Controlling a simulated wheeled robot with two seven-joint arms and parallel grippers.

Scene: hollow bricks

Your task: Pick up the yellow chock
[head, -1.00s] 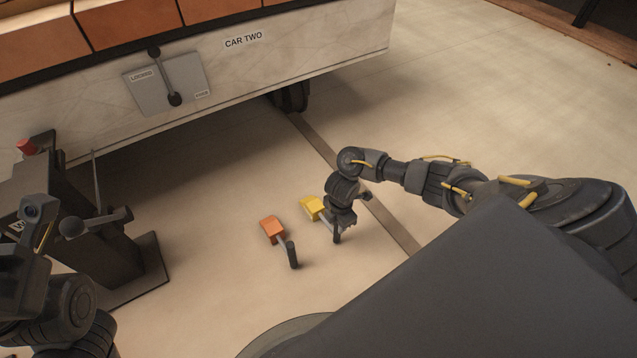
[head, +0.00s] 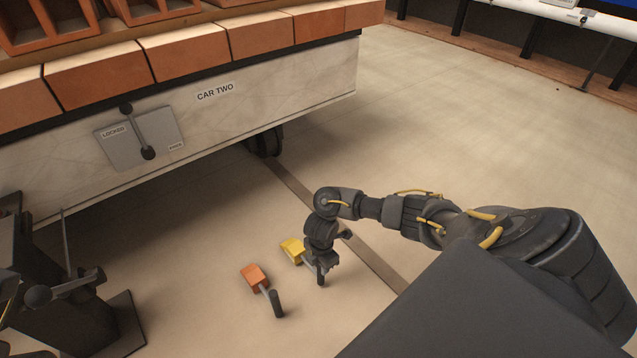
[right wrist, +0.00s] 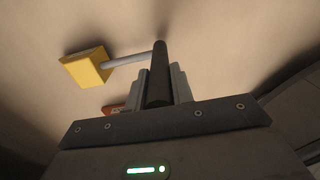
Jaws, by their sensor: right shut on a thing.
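The yellow chock (head: 292,250) is near the floor beside the rail, in front of the car. It has a wedge block, a grey rod and a dark upright handle. My right gripper (head: 320,268) is shut on the handle. In the right wrist view, the dark handle stands between the fingers (right wrist: 158,88), and the yellow block (right wrist: 88,68) is out to the left on its rod. I cannot tell whether the block touches the floor. My left gripper is not in the head view.
An orange chock (head: 254,278) with a dark handle lies just left of the yellow one. The car (head: 250,110), marked CAR TWO and loaded with bricks, stands behind, its wheel (head: 266,142) on the rail (head: 375,264). A dark lever stand (head: 75,315) is at left. Floor at right is clear.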

